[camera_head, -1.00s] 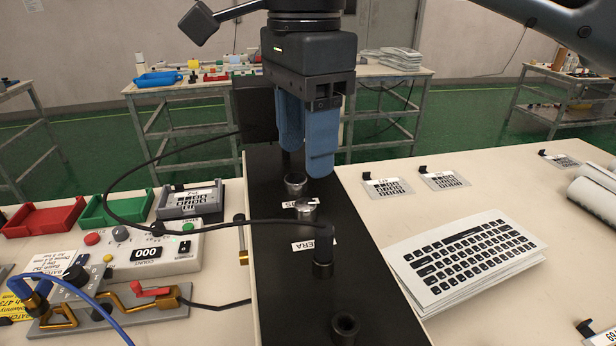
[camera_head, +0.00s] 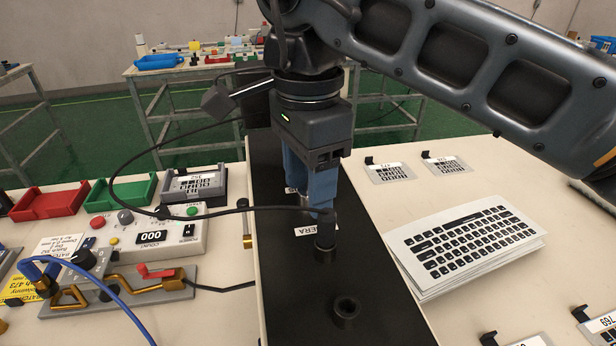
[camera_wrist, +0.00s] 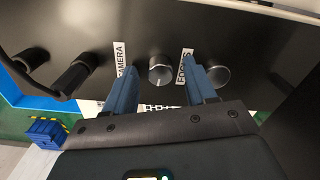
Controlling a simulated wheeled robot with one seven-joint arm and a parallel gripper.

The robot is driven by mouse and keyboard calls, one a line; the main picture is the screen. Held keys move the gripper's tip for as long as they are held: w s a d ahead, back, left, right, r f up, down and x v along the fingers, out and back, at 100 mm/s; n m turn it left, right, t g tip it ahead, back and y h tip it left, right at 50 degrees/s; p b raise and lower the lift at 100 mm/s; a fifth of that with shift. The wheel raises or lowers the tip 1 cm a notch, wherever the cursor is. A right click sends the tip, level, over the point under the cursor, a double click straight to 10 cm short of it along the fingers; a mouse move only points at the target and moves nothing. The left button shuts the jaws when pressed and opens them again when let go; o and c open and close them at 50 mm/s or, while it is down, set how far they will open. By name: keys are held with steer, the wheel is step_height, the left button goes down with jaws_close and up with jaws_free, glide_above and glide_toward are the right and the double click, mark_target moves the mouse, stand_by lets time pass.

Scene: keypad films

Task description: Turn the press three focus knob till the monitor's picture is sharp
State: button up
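My gripper (camera_head: 313,198) points down over the long black panel (camera_head: 285,290) in the head view. In the wrist view its two blue fingers (camera_wrist: 161,75) are spread apart, with a round metal knob (camera_wrist: 160,68) with a white line between them. The knob appears free of both fingers, though contact is hard to judge. The FOCUS label (camera_wrist: 186,64) is beside this knob, partly behind the right finger. A second round metal part (camera_wrist: 217,75) is further right. The fingers hide the knob in the head view. I cannot make out the monitor's picture.
A black plug (camera_head: 324,240) with a cable stands by the CAMERA label (camera_wrist: 119,60), close to my fingers. An empty black socket (camera_head: 346,311) is nearer the front. A counter box (camera_head: 150,237) stands left; stacked keyboard sheets (camera_head: 465,250) lie right.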

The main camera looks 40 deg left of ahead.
steer(key=c, duration=1)
steer(key=shift+m, duration=0.4)
steer(key=m+b, duration=0.2)
steer(key=m, duration=0.2)
steer(key=shift+m+b, duration=0.6)
steer(key=shift+m, duration=1.4)
steer(key=o, duration=1)
steer(key=shift+o, duration=0.2)
steer(key=shift+r, duration=0.15)
